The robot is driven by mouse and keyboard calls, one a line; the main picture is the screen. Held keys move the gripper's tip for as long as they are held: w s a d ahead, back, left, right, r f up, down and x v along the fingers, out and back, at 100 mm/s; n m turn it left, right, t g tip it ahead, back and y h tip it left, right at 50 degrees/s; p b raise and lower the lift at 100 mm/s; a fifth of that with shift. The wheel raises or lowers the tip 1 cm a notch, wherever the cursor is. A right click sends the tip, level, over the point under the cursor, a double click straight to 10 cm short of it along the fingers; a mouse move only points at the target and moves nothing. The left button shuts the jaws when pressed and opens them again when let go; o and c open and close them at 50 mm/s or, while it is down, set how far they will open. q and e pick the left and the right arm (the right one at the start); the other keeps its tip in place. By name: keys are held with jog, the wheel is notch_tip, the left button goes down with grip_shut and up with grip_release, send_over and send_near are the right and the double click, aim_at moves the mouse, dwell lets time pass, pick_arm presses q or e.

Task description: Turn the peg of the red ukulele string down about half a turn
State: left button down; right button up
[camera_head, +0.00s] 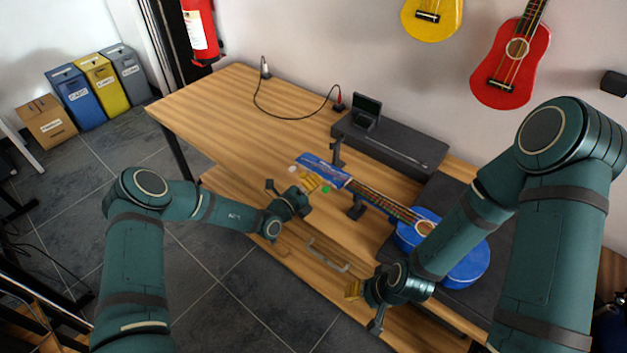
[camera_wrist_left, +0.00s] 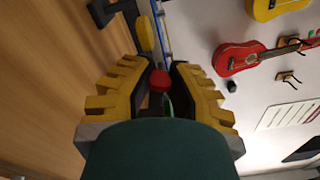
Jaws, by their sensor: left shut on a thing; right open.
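The blue ukulele (camera_head: 470,265) lies on the wooden table, its blue headstock (camera_head: 318,168) toward the left. A white peg (camera_head: 292,169) and a green peg (camera_head: 326,188) show at the headstock. In the left wrist view the red peg (camera_wrist_left: 160,79) sits between the yellow fingertips, with a yellow peg (camera_wrist_left: 145,34) beyond it. My left gripper (camera_head: 311,181) is shut on the red peg at the headstock's near side; the fingers hide that peg in the head view. My right gripper (camera_head: 362,308) is open and empty near the table's front edge, beside the ukulele's body.
A dark support (camera_head: 356,209) stands by the neck. A dark grey case (camera_head: 400,146) with a small device (camera_head: 367,110) lies behind the ukulele. A black cable (camera_head: 290,118) crosses the table's back. The left table (camera_head: 220,115) is clear. A red ukulele (camera_head: 512,65) hangs on the wall.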

dwell(0.4)
pick_arm(q)
jog(key=c, duration=0.8)
grip_release()
jog(key=shift+c, duration=0.2)
jog(key=v, duration=1.2)
